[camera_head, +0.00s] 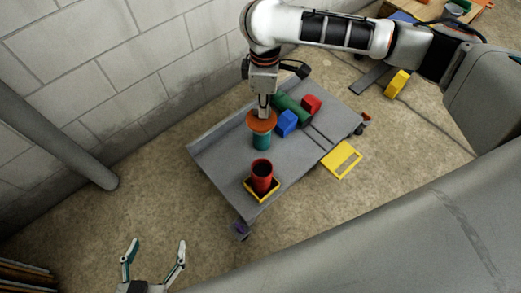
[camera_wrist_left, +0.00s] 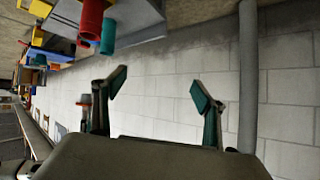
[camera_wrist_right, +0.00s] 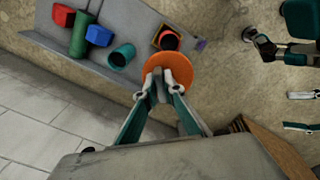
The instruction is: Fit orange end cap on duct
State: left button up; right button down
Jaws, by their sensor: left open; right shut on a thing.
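The orange end cap (camera_head: 258,125) is a round disc, held by my right gripper (camera_head: 263,108) above the grey cart. My right gripper (camera_wrist_right: 160,76) is shut on the cap (camera_wrist_right: 183,73), which it also shows in the right wrist view. A teal tube (camera_head: 262,143) stands upright on the cart; the cap hides its top in the head view. In the right wrist view the tube's open end (camera_wrist_right: 123,54) shows uncapped, beside the disc. A red tube (camera_head: 262,176) stands upright in a yellow tray. My left gripper (camera_head: 153,250) is open and empty, away from the cart.
The grey cart (camera_head: 220,150) also carries a green cylinder (camera_head: 291,106), a blue block (camera_head: 286,123) and a red block (camera_head: 311,104). The yellow tray (camera_head: 262,195) is at its near end. A yellow frame (camera_head: 341,160) lies right. A block wall (camera_head: 130,65) stands behind.

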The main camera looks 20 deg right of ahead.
aim_at(257, 126)
jog(key=f+n, duration=0.4)
jog(key=f, duration=0.4)
jog(key=s+a+f+n+b, duration=0.1)
jog(key=f+n, duration=0.4)
jog(key=f, duration=0.3)
jog(key=s+a+f+n+b, duration=0.1)
jog(key=f+n, duration=0.4)
jog(key=f, duration=0.4)
jog(key=shift+s+f, duration=0.1)
pick_arm(q)
jog(key=shift+w+d+r, duration=0.1)
jog(key=shift+w+d, duration=0.05)
jog(key=shift+d, duration=0.35)
jog(key=shift+a, duration=0.1)
jog(key=shift+w+r+p, duration=0.3)
jog(key=shift+r+p, duration=0.15)
jog(key=shift+r, duration=0.2)
jog(key=shift+s+f+b, duration=0.25)
jog(key=shift+f+b, duration=0.05)
jog(key=shift+f, duration=0.3)
pick_arm(e)
jog(key=shift+f, duration=0.65)
